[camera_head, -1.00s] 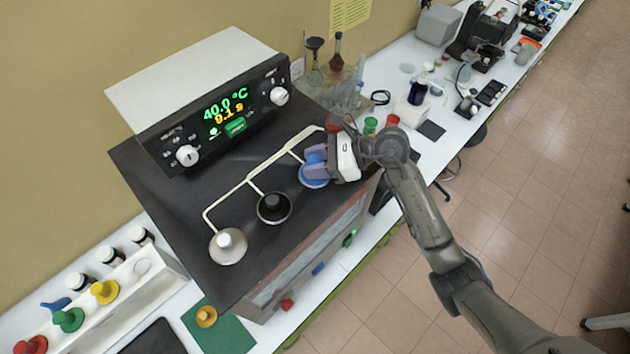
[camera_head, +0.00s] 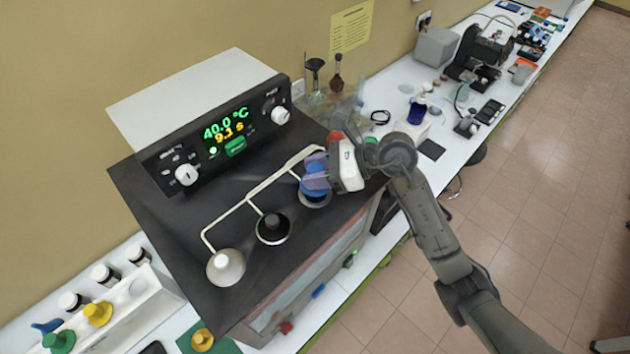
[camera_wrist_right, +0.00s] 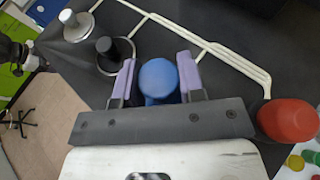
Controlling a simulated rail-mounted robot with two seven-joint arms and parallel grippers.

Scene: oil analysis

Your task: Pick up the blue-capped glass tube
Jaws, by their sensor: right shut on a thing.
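The blue cap (camera_head: 315,169) of the tube is at the third position along the black bath top, by its silver-rimmed opening (camera_head: 316,203). My right gripper (camera_head: 317,177) is shut on the cap, with one purple finger on each side. In the right wrist view, the blue cap (camera_wrist_right: 158,80) sits between the two purple fingers (camera_wrist_right: 157,78). The glass part of the tube is hidden below the cap, and I cannot tell how far the cap stands above the opening. My left gripper is out of view.
The black cap (camera_head: 272,224) and the pale cap (camera_head: 226,266) stand left of the gripper on the bath. A red cap (camera_wrist_right: 287,120) is close on its other side. A cream rail (camera_head: 248,198) runs behind the caps. The control box (camera_head: 220,135) stands at the back.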

